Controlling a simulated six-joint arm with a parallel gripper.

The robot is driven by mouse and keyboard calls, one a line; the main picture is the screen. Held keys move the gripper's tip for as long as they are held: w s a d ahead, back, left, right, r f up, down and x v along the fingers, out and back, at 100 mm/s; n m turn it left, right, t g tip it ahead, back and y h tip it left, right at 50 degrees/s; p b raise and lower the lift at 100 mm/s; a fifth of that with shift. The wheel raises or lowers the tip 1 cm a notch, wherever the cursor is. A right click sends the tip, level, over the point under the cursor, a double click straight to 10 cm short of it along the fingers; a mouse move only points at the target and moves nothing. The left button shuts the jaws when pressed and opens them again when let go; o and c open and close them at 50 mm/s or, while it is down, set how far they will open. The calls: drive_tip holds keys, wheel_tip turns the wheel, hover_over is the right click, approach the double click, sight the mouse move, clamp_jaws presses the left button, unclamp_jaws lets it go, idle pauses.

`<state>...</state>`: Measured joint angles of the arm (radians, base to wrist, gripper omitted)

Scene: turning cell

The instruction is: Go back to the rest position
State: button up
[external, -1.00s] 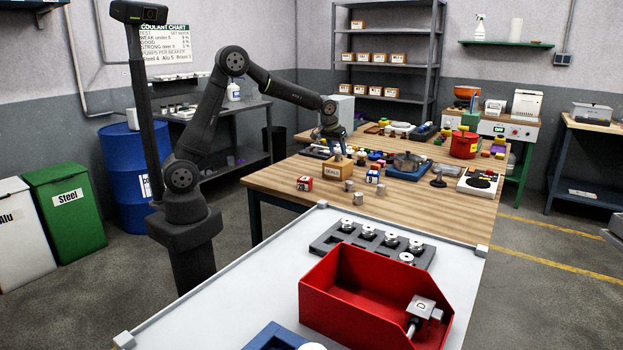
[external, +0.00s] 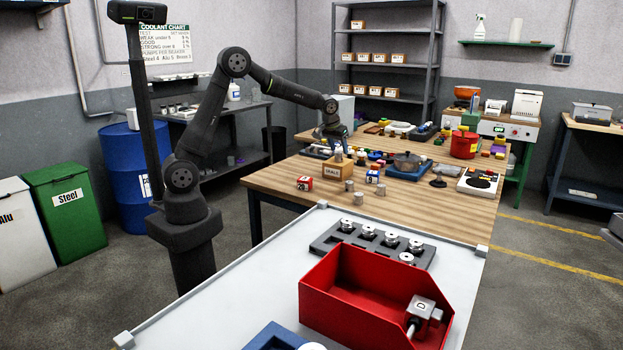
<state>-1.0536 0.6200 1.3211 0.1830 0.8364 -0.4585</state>
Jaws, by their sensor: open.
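My gripper (external: 333,134) is at the end of my outstretched arm, pointing down above the wooden table (external: 285,184). It is open, and I see nothing held in it. A small wooden box labelled SEALS (external: 336,170) stands just below it on the table, with something upright sticking out of its top. A gap between the gripper and the box is hard to judge at this size.
Grey cylinders (external: 349,186), a red block (external: 304,183) and a pot (external: 407,161) stand on the wooden table. In front, a white table holds a grey tray (external: 325,243) of metal parts and a red bin (external: 340,290). Its left part is bare.

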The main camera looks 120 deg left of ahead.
wheel_tip(320, 180, down, 3)
drive_tip(key=shift+r, duration=0.15)
drive_tip(key=w+v, duration=0.1)
drive_tip(key=v, duration=1.1)
drive_tip(key=x, duration=0.7)
drive_tip(key=s+x, duration=0.1)
drive_tip(key=x, duration=0.3)
drive_tip(key=shift+a+f, duration=0.1)
drive_tip(key=shift+f, duration=0.3)
drive_tip(key=shift+w+a, duration=0.1)
drive_tip(key=shift+a, duration=0.1)
wheel_tip(320, 180, up, 4)
drive_tip(key=shift+f, duration=0.1)
drive_tip(key=w+d+r, duration=0.6)
drive_tip(key=d+r, duration=0.1)
drive_tip(key=d, duration=0.3)
drive_tip(key=w+f, duration=0.4)
drive_tip(key=w, duration=0.9)
drive_tip(key=w+f, duration=0.4)
drive_tip(key=w, duration=0.8)
drive_tip(key=s+a+f, duration=0.1)
drive_tip(key=a+f, duration=0.1)
drive_tip(key=a, duration=0.4)
drive_tip(key=shift+s+f, duration=0.3)
drive_tip(key=shift+f, duration=0.05)
